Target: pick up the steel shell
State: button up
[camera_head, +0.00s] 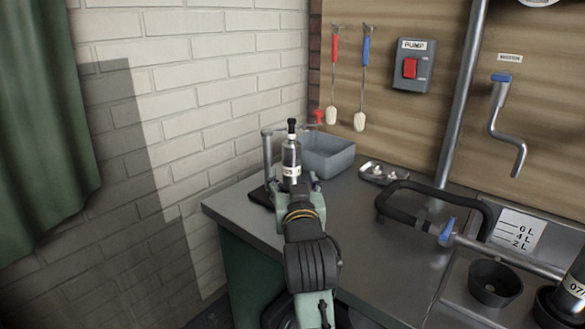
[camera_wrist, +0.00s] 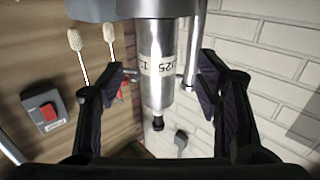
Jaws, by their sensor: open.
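The steel shell (camera_head: 291,160) is a silver cylinder with a pale label and a black knob on top. It stands upright at the left of the counter, beside a metal stand post. In the wrist view the steel shell (camera_wrist: 158,75) appears inverted, between the two fingers of my gripper (camera_wrist: 168,85). The fingers are apart, with a visible gap on each side of the shell. In the head view my gripper (camera_head: 297,190) reaches up to the shell from the front, and hides its lower end.
A grey bin (camera_head: 328,155) stands behind the shell, near the brick wall. A small metal tray (camera_head: 382,173) and a black handle loop (camera_head: 432,192) lie to the right. The pump switch box (camera_head: 411,66) and two brushes (camera_head: 333,115) hang on the wooden wall. Bare counter (camera_head: 350,215) lies right of my arm.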

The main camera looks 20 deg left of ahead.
aim_at(293, 172)
jog(key=p+x, duration=0.1)
jog(key=x, duration=0.4)
jog(key=shift+w+r+p, duration=0.1)
jog(key=shift+w+p, duration=0.2)
jog(key=shift+w, duration=0.1)
grip_shut()
dwell(0.4)
